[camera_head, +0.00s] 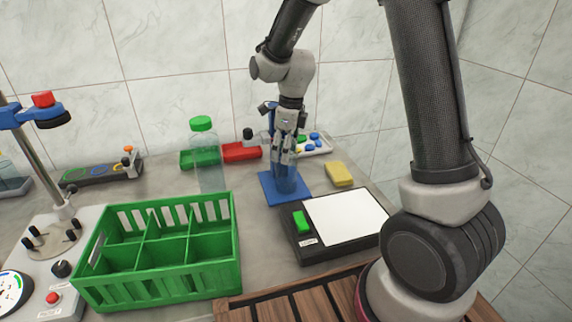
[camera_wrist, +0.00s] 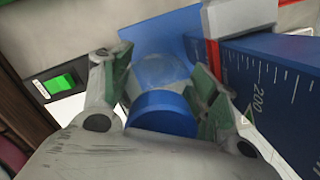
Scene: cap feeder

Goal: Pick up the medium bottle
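A taller clear bottle with a green cap (camera_head: 203,125) stands further left.
A green divided crate (camera_head: 180,285) stands at the front left. A scale with a white plate (camera_head: 345,220) and green button is right of the mat, beside a yellow sponge (camera_head: 339,174). A blue block with ruler marks (camera_wrist: 270,85) is close beside the right finger.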

